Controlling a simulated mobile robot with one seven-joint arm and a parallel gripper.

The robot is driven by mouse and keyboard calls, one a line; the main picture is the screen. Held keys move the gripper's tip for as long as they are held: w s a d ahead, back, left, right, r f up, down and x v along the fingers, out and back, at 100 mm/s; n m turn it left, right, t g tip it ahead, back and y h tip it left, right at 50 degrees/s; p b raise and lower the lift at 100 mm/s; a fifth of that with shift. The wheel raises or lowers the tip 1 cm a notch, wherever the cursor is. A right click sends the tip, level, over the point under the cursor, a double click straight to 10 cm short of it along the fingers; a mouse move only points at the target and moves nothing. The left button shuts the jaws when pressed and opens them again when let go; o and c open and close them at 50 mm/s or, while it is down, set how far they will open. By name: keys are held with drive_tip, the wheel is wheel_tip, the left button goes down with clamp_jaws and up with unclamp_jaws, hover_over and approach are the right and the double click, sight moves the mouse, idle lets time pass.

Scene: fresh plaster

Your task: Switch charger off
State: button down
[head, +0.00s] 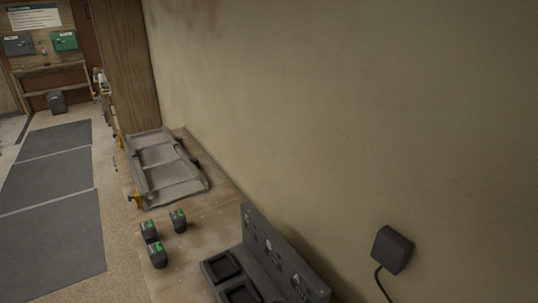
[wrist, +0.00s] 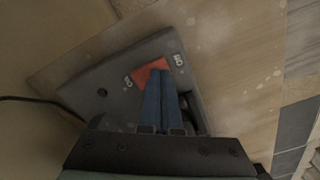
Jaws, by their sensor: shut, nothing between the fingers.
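The dark grey charger (head: 262,243) stands at the bottom of the head view, with an upright back panel and square bays in front. In the wrist view the grey charger body (wrist: 102,78) lies below my gripper, with a red switch (wrist: 147,73) between two small pale marks. My gripper (wrist: 160,74) has blue fingers held together with nothing between them. The fingertips overlap the red switch in the picture and hide part of it; I cannot tell whether they touch it. The switch's position is unclear. My gripper is not in the head view.
Several dark batteries with green tops (head: 178,220) stand on the wooden bench (head: 190,258) beside the charger. A grey tray (head: 168,172) lies farther back. A black plug box (head: 392,250) with a cable is on the plaster wall. A cable (wrist: 35,99) also shows in the wrist view.

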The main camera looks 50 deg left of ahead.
wheel_tip(320, 180, up, 6)
drive_tip(key=p, duration=0.5)
idle(0.6)
